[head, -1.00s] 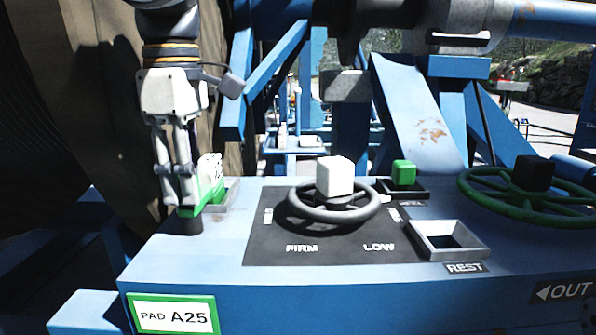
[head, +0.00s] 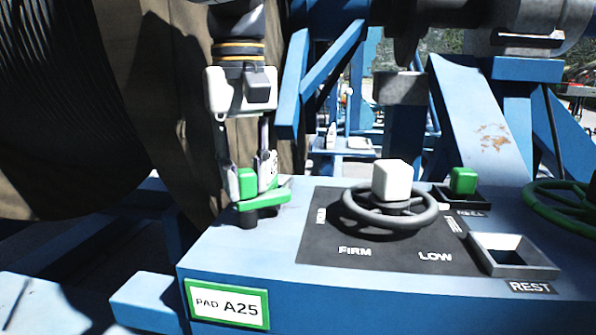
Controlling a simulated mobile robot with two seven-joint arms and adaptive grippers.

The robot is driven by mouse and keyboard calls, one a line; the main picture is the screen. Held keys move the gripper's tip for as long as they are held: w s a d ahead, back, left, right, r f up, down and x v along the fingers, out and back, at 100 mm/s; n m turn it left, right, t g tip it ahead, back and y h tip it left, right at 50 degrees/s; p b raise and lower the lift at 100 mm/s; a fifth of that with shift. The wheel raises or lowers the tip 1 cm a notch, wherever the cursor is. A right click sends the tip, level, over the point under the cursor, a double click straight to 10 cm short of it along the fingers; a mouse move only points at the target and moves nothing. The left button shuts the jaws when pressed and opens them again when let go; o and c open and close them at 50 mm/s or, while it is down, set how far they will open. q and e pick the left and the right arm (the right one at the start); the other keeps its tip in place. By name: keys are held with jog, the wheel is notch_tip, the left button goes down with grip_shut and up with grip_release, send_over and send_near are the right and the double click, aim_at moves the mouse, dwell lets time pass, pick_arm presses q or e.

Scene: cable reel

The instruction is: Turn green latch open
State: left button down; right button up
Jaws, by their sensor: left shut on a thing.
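The green latch (head: 268,198) sits at the left end of the blue console, on a dark round pivot. It is a flat bar with an upright green block (head: 247,183) on it. The bar points to the right in the head view. My left gripper (head: 246,178) comes down from above, with one finger on each side of the green block, and is shut on it. A small white and green piece (head: 270,163) shows beside and behind the right-hand finger, partly hidden. My right gripper is not in view.
A grey handwheel with a white block (head: 392,181) stands right of the latch. Beyond it are a green block in a dark holder (head: 463,181), an open grey socket (head: 509,256) marked REST, and a green handwheel (head: 567,205). The big reel (head: 60,110) is close on the left.

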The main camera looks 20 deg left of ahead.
aim_at(245, 170)
pick_arm(q)
jog(key=m, duration=0.6)
jog(key=shift+m, duration=0.4)
dwell(0.3)
jog(key=c, duration=1.4)
grip_release()
jog(key=shift+o, duration=0.2)
notch_tip(245, 170, up, 12)
